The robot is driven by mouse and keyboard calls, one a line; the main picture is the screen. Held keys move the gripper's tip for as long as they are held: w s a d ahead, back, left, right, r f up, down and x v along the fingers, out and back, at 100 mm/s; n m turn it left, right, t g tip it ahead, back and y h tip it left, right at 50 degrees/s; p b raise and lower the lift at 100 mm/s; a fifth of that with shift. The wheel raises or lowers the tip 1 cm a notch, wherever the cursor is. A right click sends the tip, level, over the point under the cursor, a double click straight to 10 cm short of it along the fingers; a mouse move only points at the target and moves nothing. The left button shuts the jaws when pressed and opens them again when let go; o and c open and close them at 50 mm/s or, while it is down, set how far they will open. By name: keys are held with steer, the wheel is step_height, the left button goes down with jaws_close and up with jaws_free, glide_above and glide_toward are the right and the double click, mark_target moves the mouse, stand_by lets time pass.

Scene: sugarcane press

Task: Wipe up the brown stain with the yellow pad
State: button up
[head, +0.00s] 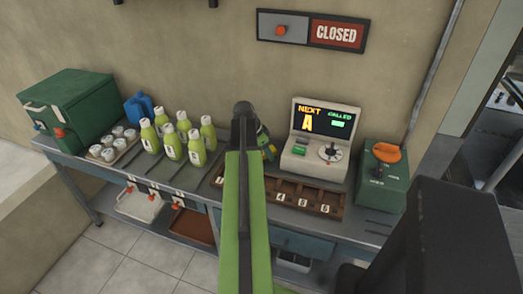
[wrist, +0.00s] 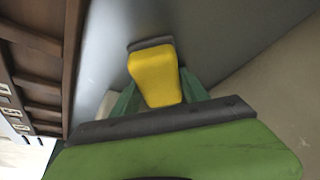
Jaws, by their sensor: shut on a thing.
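The yellow pad (wrist: 155,75) sits between the green fingers of my gripper (wrist: 160,95) in the wrist view, which is shut on it. Its dark grey end points away from my wrist, towards a grey surface (wrist: 105,60). I cannot tell whether the pad touches that surface. In the head view my gripper (head: 266,145) is mostly hidden behind my green arm, above the back of the counter (head: 335,235), between the bottles and the display machine. I can see no brown stain in either view; my arm covers part of the counter.
Several green bottles (head: 195,150) stand left of my arm, beside a tray of cups (head: 108,148) and a green box (head: 65,105). The display machine (head: 320,140) and a green device with an orange top (head: 383,175) stand right. A numbered wooden rack (head: 305,195) lies in front.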

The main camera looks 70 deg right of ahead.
steer(key=shift+s, duration=0.65)
steer(key=shift+r, duration=0.1)
step_height(320, 180, up, 6)
steer(key=p, duration=0.6)
step_height(320, 180, up, 3)
steer(key=p, duration=0.3)
